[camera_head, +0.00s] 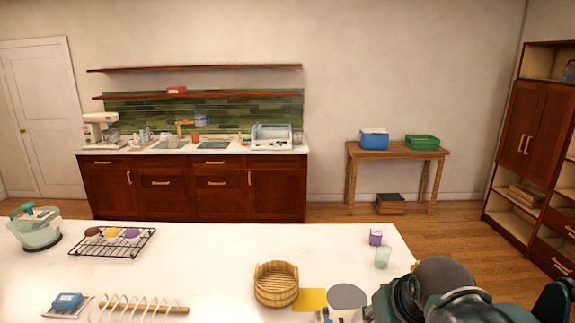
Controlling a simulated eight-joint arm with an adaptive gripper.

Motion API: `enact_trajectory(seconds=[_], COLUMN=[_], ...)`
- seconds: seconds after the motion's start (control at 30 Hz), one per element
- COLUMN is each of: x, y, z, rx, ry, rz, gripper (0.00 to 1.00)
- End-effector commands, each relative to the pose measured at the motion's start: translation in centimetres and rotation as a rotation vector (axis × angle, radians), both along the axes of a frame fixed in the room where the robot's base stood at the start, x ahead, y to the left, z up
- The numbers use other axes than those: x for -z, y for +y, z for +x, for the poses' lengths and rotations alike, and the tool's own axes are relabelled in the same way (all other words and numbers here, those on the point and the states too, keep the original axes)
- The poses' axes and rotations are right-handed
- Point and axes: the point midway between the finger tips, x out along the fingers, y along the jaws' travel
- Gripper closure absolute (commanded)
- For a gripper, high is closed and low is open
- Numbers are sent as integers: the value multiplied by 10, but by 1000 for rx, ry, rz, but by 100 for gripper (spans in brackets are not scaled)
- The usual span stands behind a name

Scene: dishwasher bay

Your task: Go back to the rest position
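The dark, rounded links of my arm show at the bottom right of the head view, over the right end of the white counter (220,263). My gripper's fingers cannot be made out in this view, so I cannot see whether they hold anything. A grey-topped white container (347,296) stands just left of the arm, at the frame's lower edge.
Near the arm are a pale green cup (383,257), a purple container (375,237), a yellow sheet (310,299) and a wooden tub (276,284). A wire rack (111,253) and a green-handled pot (34,229) stand left. The middle-back counter is clear.

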Motion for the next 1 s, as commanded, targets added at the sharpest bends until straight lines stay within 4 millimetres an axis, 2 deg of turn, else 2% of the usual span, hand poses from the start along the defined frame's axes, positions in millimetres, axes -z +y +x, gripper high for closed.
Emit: enact_trajectory(seconds=[0.2, 0.4, 1.0], x=[12, 19, 22], y=[-6, -9, -11], z=[-24, -38, -44], rx=[2, 4, 4], ry=[-52, -91, -109], rz=[-5, -9, -12], gripper=[73, 73, 73])
